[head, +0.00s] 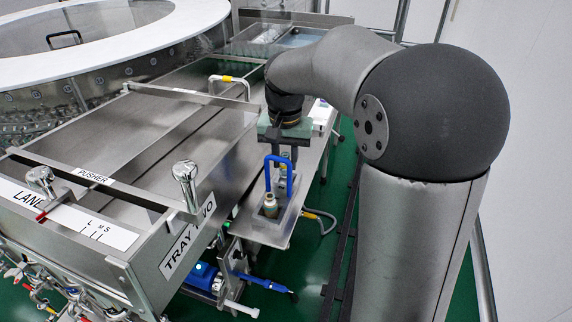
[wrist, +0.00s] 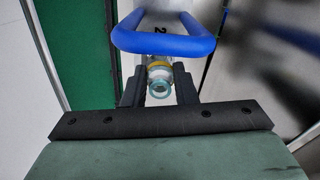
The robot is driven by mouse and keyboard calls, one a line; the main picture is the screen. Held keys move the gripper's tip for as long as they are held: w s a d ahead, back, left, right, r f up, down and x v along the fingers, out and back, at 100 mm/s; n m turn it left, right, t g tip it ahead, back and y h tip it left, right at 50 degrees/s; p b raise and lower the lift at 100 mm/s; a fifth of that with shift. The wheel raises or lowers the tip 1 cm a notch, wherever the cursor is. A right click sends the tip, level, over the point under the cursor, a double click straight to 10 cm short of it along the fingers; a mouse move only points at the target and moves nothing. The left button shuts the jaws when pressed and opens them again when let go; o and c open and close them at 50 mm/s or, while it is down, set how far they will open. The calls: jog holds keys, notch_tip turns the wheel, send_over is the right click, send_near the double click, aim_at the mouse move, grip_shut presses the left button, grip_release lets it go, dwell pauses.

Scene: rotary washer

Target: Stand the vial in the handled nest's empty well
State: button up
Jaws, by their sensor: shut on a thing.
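My gripper (wrist: 159,84) points down and is shut on the vial (wrist: 160,88), which shows a pale teal glass rim and a yellowish band between the black fingers. In the head view the vial (head: 270,206) shows low at the near end of the handled nest (head: 284,221), close by the blue handle (head: 281,160). The handle crosses just beyond the fingers in the wrist view (wrist: 163,44). The vial's lower end and the wells are hidden, so I cannot tell whether it is seated or held just above.
The nest rests on a narrow steel shelf (head: 252,226) beside the steel tray lanes (head: 170,105). A chrome knob (head: 186,174) rises at the tray's corner. Green floor lies beyond the edge.

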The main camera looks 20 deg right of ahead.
aim_at(286, 155)
jog(key=shift+f, duration=1.3)
jog(key=shift+d+f, duration=0.1)
jog(key=shift+s+f, duration=0.1)
jog(key=shift+f, duration=0.05)
jog(key=o, duration=1)
jog(key=shift+c, duration=0.2)
notch_tip(286, 155, up, 13)
jog(key=shift+f, duration=0.2)
